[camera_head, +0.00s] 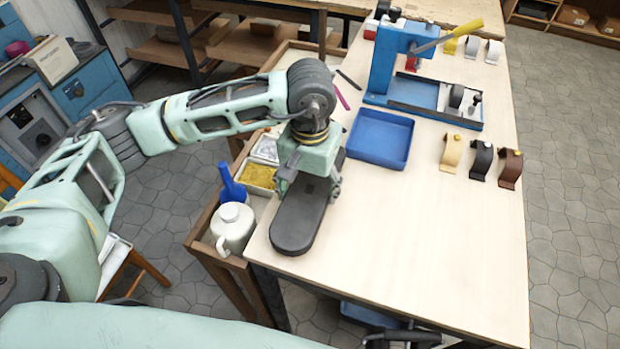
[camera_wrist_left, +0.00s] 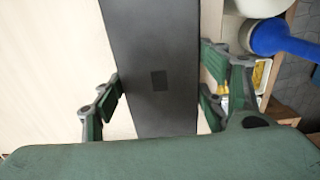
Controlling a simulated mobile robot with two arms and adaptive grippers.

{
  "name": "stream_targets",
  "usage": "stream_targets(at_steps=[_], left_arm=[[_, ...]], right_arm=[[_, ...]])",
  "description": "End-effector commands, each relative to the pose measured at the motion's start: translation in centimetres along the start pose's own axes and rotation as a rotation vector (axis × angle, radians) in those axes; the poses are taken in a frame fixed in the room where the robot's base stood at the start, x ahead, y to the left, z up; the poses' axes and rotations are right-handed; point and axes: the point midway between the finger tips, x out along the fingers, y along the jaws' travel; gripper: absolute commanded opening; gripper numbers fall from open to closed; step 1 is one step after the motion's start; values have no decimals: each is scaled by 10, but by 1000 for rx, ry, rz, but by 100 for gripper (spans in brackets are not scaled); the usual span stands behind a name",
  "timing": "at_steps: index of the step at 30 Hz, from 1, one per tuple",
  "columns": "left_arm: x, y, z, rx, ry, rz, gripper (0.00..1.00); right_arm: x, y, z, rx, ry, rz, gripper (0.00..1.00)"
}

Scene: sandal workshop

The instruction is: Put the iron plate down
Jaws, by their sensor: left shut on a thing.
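The iron plate (camera_head: 298,218) is a long, dark, sole-shaped slab with rounded ends, lying flat over the near left part of the pale worktable. My left gripper (camera_head: 308,182) is above its far part. In the left wrist view the plate (camera_wrist_left: 152,45) runs between the two fingers of my left gripper (camera_wrist_left: 160,95), which is shut on its long sides. I cannot tell whether its underside touches the table. A dark part at the bottom edge may be my right gripper (camera_head: 402,335); its fingers cannot be made out.
Left of the plate, a white jug (camera_head: 232,230), a blue bottle (camera_head: 231,186) and a yellow-filled tray (camera_head: 259,176) stand along the table's side. A blue tray (camera_head: 380,139) and blue press (camera_head: 398,62) stand farther back. The table (camera_head: 420,250) right of the plate is clear.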

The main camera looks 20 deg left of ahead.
Motion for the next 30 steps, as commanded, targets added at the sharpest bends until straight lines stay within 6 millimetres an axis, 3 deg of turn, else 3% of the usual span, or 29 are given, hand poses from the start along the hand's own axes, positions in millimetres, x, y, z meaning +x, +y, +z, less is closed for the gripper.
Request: stream_targets(at_steps=[6, 20, 21, 27, 30], left_arm=[[15, 1, -2, -1, 6, 4, 4], [21, 1, -2, 0, 9, 4, 4], [25, 0, 0, 0, 0, 0, 69], [24, 0, 0, -1, 0, 0, 86], [24, 0, 0, -1, 0, 0, 86]], right_arm=[[-12, 0, -1, 0, 0, 0, 40], [-8, 0, -1, 0, 1, -1, 40], [-8, 0, -1, 0, 1, -1, 40], [-8, 0, -1, 0, 0, -1, 40], [-8, 0, -1, 0, 0, -1, 40]])
